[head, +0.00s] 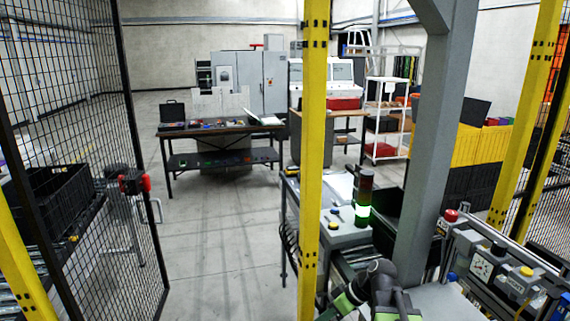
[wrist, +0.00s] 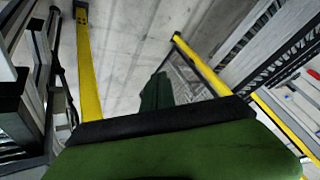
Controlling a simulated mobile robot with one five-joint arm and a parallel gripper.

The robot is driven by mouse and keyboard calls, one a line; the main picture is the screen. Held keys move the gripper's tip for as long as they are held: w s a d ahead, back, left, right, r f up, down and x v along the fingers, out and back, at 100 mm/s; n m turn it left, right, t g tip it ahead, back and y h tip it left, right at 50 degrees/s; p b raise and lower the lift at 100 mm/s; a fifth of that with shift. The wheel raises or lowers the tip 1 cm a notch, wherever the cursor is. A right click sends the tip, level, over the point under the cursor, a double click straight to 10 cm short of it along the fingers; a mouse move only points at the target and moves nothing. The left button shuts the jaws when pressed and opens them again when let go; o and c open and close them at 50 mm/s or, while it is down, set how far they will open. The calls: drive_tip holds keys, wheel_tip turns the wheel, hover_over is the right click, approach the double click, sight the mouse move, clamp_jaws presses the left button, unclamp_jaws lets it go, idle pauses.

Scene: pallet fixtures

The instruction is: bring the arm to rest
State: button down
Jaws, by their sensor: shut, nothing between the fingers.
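My arm (head: 385,290) shows at the bottom of the head view, right of the near yellow post, with dark joints and green parts. It is folded low beside the grey column, and its lower links are cut off by the frame edge. In the wrist view my green and black gripper (wrist: 157,92) fills the lower part, its dark green fingers pointing out over the grey floor. The fingers are together and hold nothing. I cannot make out the fingertips in the head view.
A yellow post (head: 314,150) and a grey column (head: 430,150) stand close to the arm. A signal lamp (head: 364,200), lit green, stands by the arm. A control panel (head: 490,265) is at the right. A workbench (head: 215,130) is farther back. Open floor (head: 215,240) lies left.

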drive_tip(key=s+a+f+m+g+h+b, duration=0.1)
drive_tip(key=s+a+f+m+h, duration=0.15)
drive_tip(key=f, duration=0.35)
drive_tip(key=s+d+m+h, duration=0.2)
drive_tip(key=d+m+h, duration=0.2)
drive_tip(key=d+m, duration=0.3)
drive_tip(key=shift+d+f, duration=0.3)
drive_tip(key=shift+d, duration=0.05)
drive_tip(key=shift+h, duration=0.25)
wheel_tip(320, 180, up, 5)
drive_tip(key=p, duration=0.5)
drive_tip(key=shift+d, duration=0.15)
